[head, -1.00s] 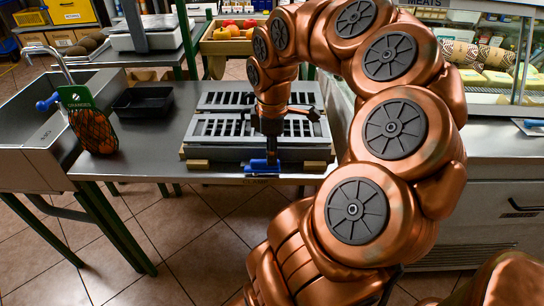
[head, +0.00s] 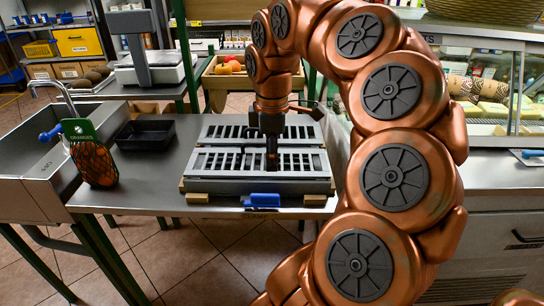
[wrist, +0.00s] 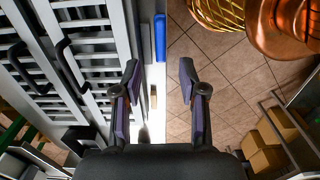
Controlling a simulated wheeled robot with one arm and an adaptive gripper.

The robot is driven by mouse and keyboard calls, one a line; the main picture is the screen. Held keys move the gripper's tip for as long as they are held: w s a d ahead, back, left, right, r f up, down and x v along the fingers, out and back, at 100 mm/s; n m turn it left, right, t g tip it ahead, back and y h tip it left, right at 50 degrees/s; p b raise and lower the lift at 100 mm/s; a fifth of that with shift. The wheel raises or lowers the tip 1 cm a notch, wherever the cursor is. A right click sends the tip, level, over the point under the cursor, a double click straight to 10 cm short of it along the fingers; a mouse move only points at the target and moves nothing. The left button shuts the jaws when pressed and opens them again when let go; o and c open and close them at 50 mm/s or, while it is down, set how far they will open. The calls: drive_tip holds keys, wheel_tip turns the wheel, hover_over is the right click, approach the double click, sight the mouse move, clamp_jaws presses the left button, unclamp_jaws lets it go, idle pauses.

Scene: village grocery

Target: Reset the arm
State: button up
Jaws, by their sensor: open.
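My gripper (wrist: 158,85) is open and empty in the wrist view, its two fingers spread over the front edge of the steel table (head: 160,190). In the head view my gripper (head: 271,163) points down over the front part of a grey slatted metal rack (head: 205,184). The fingertips are small and dark there. My copper arm arches over from the right side. A blue block (head: 263,201) sits at the front edge of the table, just in front of the rack; it also shows in the wrist view (wrist: 160,38), ahead of the fingers and apart from them.
A scale (head: 150,68) stands farther back. A glass display counter (head: 490,120) is on the right. Tiled floor is clear in front.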

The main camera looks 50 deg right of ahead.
idle(0.8)
drive_tip(key=w+a+f+m, duration=0.1)
drive_tip(key=a+f, duration=0.2)
drive_tip(key=a, duration=1.4)
drive_tip(key=s+a+f+m+g, duration=0.3)
drive_tip(key=s+a+f+m, duration=0.3)
drive_tip(key=s+a+f, duration=0.4)
wheel_tip(320, 180, up, 21)
drive_tip(key=a+t+p, duration=0.1)
drive_tip(key=p, duration=1.7)
drive_tip(key=shift+s+a+f+p, duration=0.15)
drive_tip(key=shift+s+p, duration=0.05)
drive_tip(key=shift+p, duration=0.2)
